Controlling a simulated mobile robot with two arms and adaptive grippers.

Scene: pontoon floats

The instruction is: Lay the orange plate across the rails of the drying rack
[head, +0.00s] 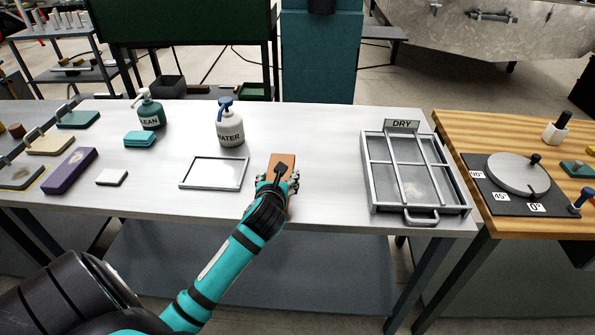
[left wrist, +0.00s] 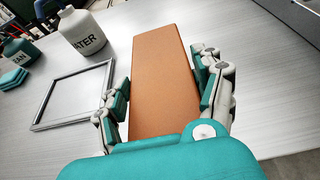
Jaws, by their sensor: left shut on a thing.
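The orange plate (head: 282,161) is a flat rectangular block near the middle of the white table. My left gripper (head: 279,183) is shut on it, with one finger along each long side; the left wrist view shows the plate (left wrist: 162,85) between the fingers. I cannot tell whether the plate touches the table or is just above it. The drying rack (head: 372,200) stands at the table's right end, labelled DRY, with metal rails over a tray and a handle at the front. No plate lies on its rails. My right gripper is not in view.
An empty metal frame (head: 181,184) lies left of the gripper. Behind it stand a WATER bottle (head: 230,128) and a teal bottle (head: 151,114). A purple block (head: 70,171) lies far left. The tabletop between gripper and rack is clear. A wooden bench (head: 450,127) adjoins at right.

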